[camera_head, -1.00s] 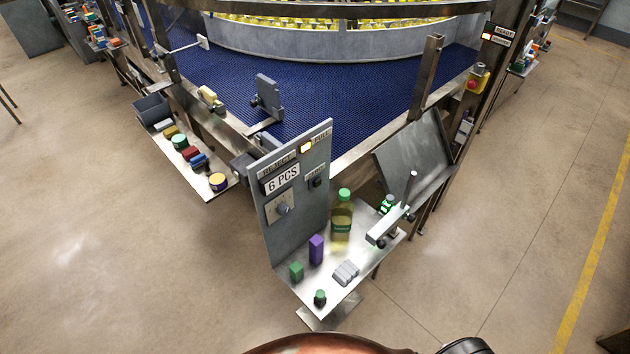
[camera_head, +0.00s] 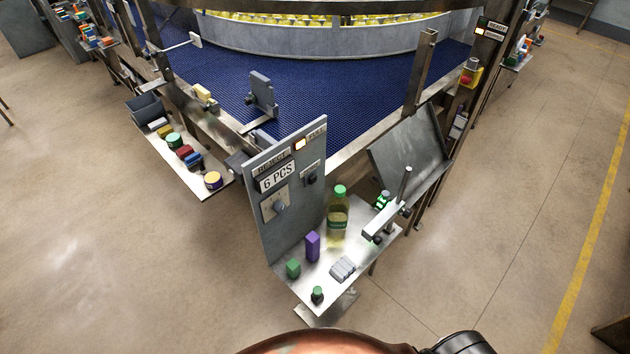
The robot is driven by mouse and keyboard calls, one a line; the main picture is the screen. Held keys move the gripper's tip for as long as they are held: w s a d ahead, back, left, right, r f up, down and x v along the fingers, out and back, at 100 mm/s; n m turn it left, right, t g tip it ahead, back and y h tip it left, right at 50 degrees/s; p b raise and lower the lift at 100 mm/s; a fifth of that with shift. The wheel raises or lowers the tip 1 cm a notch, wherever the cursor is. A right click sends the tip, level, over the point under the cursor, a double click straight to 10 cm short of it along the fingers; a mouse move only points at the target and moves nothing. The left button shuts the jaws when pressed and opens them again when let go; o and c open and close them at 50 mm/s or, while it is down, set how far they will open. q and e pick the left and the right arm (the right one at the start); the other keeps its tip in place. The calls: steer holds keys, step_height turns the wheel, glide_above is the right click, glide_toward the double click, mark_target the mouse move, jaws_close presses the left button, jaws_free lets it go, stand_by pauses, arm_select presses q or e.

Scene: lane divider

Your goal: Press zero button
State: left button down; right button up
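A grey upright panel (camera_head: 290,195) stands on a metal shelf at the centre. It carries a "6 PCS" display (camera_head: 277,178), a "REJECT" label, a lit lamp (camera_head: 300,143) beside a "FULL" label, and a grey knob (camera_head: 279,206) on a pale plate. A small dark button (camera_head: 311,179) sits on a plate at the panel's right side, under a small label too blurred to read; I cannot confirm that it says zero. Neither of my grippers is in view.
The metal shelf (camera_head: 325,289) holds a green-capped bottle (camera_head: 338,222), a purple block (camera_head: 312,246), a green block (camera_head: 293,268) and grey pieces. A tilted grey plate (camera_head: 411,154) stands behind. A blue conveyor (camera_head: 350,90) lies beyond. Floor on both sides is clear.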

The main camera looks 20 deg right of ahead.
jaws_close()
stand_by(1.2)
